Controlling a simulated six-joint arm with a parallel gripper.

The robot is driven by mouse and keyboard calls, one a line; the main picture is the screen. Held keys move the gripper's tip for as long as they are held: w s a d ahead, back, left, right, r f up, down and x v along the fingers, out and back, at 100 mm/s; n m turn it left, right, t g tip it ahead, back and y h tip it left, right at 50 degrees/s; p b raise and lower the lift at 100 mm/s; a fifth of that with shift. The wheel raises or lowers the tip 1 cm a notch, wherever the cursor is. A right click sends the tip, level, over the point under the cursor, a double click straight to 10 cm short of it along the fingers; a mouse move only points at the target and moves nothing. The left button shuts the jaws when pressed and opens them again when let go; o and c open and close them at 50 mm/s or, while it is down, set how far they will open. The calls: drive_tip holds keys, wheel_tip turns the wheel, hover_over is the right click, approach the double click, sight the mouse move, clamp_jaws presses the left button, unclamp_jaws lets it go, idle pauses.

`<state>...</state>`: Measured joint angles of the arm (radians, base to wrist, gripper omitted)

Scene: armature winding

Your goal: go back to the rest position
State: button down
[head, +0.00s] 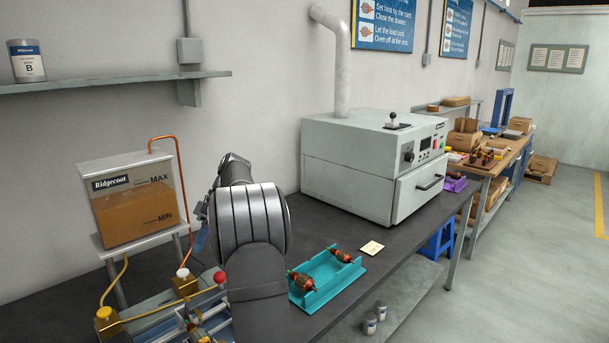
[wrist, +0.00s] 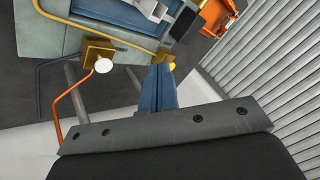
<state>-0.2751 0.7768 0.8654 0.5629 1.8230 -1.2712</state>
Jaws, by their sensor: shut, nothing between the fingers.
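My gripper (wrist: 158,75) shows in the wrist view as narrow blue fingers, closed together with nothing between them. In the head view my grey arm stands at the left of the bench and hides most of the gripper. It is near the clear resin tank (head: 137,208) labelled Ridgecoat, which holds orange-brown liquid and stands on a raised stand. In the wrist view a brass block with a white knob (wrist: 103,65) lies left of the fingers, with an orange tube running from it. No armature is in my gripper.
A teal tray (head: 327,280) holding armatures sits right of my arm. A grey oven (head: 375,165) with a closed drawer stands behind. A wall shelf (head: 115,82) with a can is above left. The bench front (head: 400,245) is clear.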

drive_tip(key=s+f, duration=0.4)
drive_tip(key=f, duration=0.1)
drive_tip(key=w+d+m+t+y, duration=0.1)
drive_tip(key=w+d+m+t, duration=0.2)
drive_tip(key=d+m, duration=0.3)
drive_tip(key=w+d+f+m+t+y, duration=0.1)
drive_tip(key=w+d+m+t, duration=0.3)
drive_tip(key=d+m, duration=0.1)
drive_tip(key=shift+d+m, duration=0.4)
drive_tip(key=shift+m, duration=0.2)
